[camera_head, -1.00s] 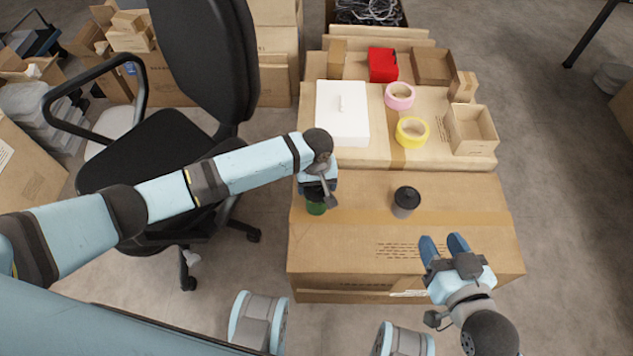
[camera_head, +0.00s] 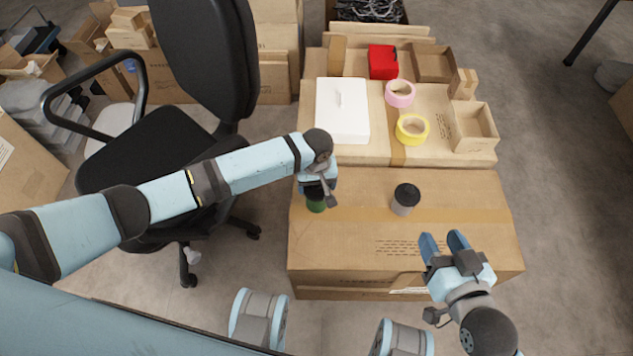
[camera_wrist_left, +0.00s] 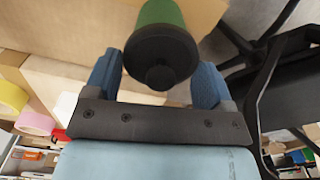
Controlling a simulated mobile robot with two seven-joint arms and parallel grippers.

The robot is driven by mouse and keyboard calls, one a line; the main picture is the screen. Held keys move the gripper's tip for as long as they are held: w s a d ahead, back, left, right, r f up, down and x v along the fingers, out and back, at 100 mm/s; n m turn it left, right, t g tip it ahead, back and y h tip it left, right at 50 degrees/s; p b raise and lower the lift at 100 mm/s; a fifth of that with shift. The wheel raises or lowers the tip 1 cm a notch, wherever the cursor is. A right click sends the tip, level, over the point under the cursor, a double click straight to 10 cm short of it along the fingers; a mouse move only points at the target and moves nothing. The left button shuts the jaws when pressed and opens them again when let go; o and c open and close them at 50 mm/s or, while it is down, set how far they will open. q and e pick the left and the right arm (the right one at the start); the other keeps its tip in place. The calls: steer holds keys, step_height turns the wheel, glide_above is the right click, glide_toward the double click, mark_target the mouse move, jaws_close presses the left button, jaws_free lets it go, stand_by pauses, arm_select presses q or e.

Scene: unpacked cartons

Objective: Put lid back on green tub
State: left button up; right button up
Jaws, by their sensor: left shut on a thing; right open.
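The green tub (camera_head: 316,207) stands at the left part of the front carton's top, mostly hidden under my left gripper (camera_head: 318,192) in the head view. In the left wrist view the green tub (camera_wrist_left: 158,12) shows with a black knobbed lid (camera_wrist_left: 160,48) over its end. The lid lies between the two blue fingers of my left gripper (camera_wrist_left: 157,78), which is shut on it. I cannot tell whether the lid is fully seated. My right gripper (camera_head: 444,246) is open and empty over the carton's front right part.
A grey tub with a black lid (camera_head: 405,198) stands right of the green tub on the front carton (camera_head: 350,235). Behind are a white box (camera_head: 342,112), pink tape (camera_head: 400,93), yellow tape (camera_head: 412,130) and a red box (camera_head: 382,62). An office chair (camera_head: 150,150) stands at left.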

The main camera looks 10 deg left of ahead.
arm_select(q)
steer(key=shift+p, duration=0.85)
arm_select(e)
steer(key=shift+r, duration=0.85)
arm_select(q)
steer(key=shift+f+p, duration=0.15)
steer(key=shift+p, duration=1.25)
arm_select(e)
steer(key=shift+r, duration=1.4)
arm_select(q)
steer(key=o, duration=0.8)
steer(key=shift+o, duration=0.2)
arm_select(e)
steer(key=shift+s+f, duration=0.1)
steer(key=shift+f, duration=0.05)
arm_select(q)
step_height(320, 180, up, 3)
steer(key=p, duration=0.3)
steer(key=shift+f, duration=0.1)
step_height(320, 180, up, 4)
steer(key=p, duration=0.5)
steer(key=shift+p, duration=0.3)
arm_select(e)
steer(key=s+d+f+g+h, duration=0.2)
steer(key=d+f+g, duration=0.1)
steer(key=f, duration=0.1)
steer(key=shift+f, duration=0.4)
